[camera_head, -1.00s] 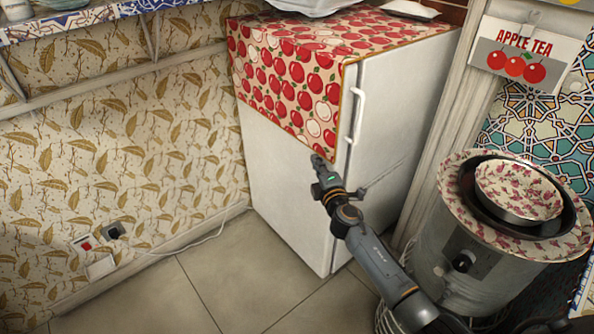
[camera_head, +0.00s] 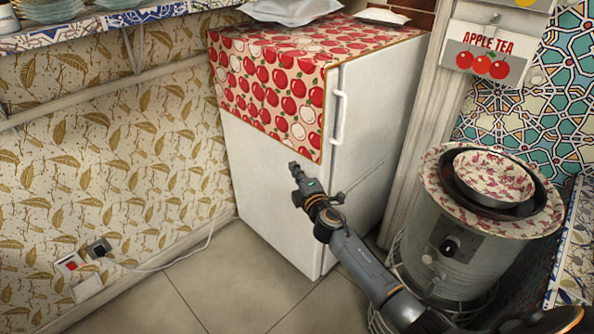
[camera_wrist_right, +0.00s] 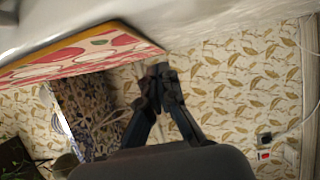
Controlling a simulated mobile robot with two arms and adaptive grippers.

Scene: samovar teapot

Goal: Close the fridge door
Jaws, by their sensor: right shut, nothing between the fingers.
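The white fridge (camera_head: 262,196) stands against the leaf-patterned wall, with an apple-print cloth (camera_head: 268,85) over its top and upper left side. Its door (camera_head: 372,135) is the right-hand face, with a white vertical handle (camera_head: 339,117) near its left edge. The door looks flush with the body; I see no clear gap. My right gripper (camera_head: 294,168) is shut and empty, in front of the fridge's plain left side, just below the cloth and left of the door edge. In the right wrist view its fingertips (camera_wrist_right: 160,74) meet, near the cloth (camera_wrist_right: 85,50). My left gripper is not in view.
A grey metal drum (camera_head: 440,250) with a floral bowl (camera_head: 493,178) on it stands right of the fridge, close to my right arm. A wall socket with a white cable (camera_head: 160,266) is at the lower left. Tiled floor (camera_head: 225,275) left of the fridge is clear.

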